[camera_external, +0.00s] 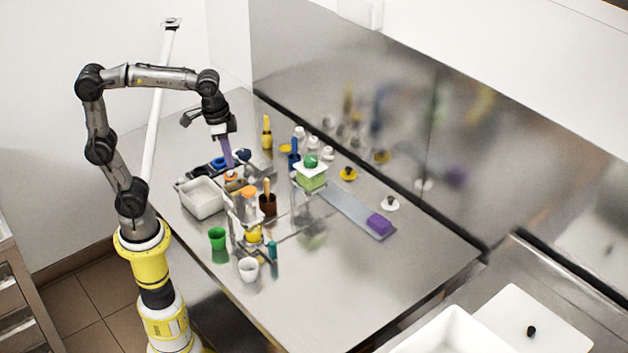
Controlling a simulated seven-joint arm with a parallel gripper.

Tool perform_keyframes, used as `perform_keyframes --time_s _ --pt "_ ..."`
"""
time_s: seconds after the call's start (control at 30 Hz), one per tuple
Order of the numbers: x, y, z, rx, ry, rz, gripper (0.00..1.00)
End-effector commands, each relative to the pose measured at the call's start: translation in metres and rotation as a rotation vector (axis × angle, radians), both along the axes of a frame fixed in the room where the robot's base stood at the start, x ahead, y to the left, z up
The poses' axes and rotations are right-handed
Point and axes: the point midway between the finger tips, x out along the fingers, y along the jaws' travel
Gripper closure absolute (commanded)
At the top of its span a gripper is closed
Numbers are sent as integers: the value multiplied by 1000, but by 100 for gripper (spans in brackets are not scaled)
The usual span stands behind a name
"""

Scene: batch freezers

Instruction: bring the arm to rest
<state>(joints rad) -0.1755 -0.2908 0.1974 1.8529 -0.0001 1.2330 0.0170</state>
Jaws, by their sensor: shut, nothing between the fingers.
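My gripper (228,164) hangs from the bent-over arm, pointing down above the back left part of the steel table. It is shut and holds nothing. A slim purple shape shows at its lower end; I cannot tell whether it is the fingers or something behind them. The tip is close to the blue and orange items in the picture, and I cannot tell whether it touches them.
A white tray (203,199) is just left of the cluster. A yellow bottle (267,133), a green-topped container (311,175), a brown cup (267,205), a green cup (217,238) and a white cup (248,269) stand around. A purple block (379,223) lies right. The table's front right is clear.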

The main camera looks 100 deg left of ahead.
Motion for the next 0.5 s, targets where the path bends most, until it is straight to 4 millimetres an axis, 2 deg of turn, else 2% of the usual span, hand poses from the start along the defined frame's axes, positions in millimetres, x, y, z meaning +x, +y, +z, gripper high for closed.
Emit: perform_keyframes --time_s 0.03,0.13,0.3,0.4,0.5 --pt "-18 -12 6 8 -49 -32 100" --pt "-51 -29 6 18 -137 -82 100" --pt "-97 -46 -14 24 -268 -148 100" --pt "-111 -49 -29 25 -313 -163 100" --pt "-117 -50 -42 24 -327 -163 100"
